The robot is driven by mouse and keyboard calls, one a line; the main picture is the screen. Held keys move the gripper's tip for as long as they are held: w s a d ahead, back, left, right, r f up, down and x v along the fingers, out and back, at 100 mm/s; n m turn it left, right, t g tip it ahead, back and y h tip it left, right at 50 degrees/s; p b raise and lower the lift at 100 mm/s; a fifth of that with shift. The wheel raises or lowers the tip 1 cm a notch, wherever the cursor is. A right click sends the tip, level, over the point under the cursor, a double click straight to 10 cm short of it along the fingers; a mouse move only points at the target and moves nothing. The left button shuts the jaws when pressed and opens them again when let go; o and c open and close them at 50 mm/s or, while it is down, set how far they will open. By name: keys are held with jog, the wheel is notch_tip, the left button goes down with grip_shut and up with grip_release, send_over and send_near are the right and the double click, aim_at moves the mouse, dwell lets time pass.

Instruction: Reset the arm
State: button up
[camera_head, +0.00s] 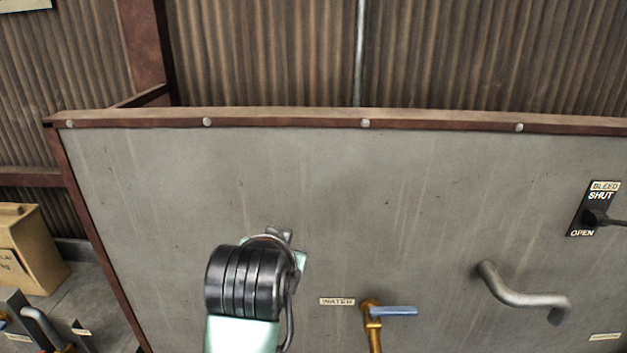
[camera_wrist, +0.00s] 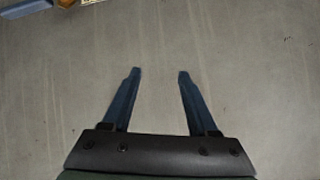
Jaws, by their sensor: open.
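My gripper (camera_wrist: 157,72) shows in the wrist view with its two dark blue fingers spread apart. Nothing is between them; behind them is the plain grey panel (camera_wrist: 250,60). In the head view my arm rises from the bottom, left of centre, in front of the grey panel (camera_head: 400,180). The gripper's fingers are hidden there behind the arm's black wrist joint.
Right of my arm are a WATER label (camera_head: 337,301) and a brass valve with a blue lever (camera_head: 393,311). Further right are a bent grey pipe handle (camera_head: 520,295) and a BLEED switch (camera_head: 597,212). A tan box (camera_head: 30,250) stands at left. The upper panel is clear.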

jog(key=s+d+r+t+b, duration=0.1)
jog(key=s+d+r+t, duration=0.15)
jog(key=r, duration=0.35)
jog(key=s+d+r+t+h+b, duration=0.1)
jog(key=r+t, duration=0.3)
jog(key=r, duration=0.3)
jog(key=s+d+r+t, duration=0.1)
jog(key=d+r+t, duration=0.15)
jog(key=r, duration=0.35)
jog(key=s+r+n+t+y+b, duration=0.1)
jog(key=s+r+n+t+b, duration=0.1)
jog(key=s+r+t, duration=0.5)
jog(key=s+a+r+n, duration=0.1)
jog(key=s+r, duration=0.5)
jog(key=s, duration=0.1)
jog(key=shift+s, duration=0.25)
jog(key=shift+s+r+t, duration=0.25)
jog(key=shift+t, duration=0.05)
jog(key=shift+w, duration=0.1)
jog(key=shift+c, duration=0.7)
jog(key=shift+f, duration=0.1)
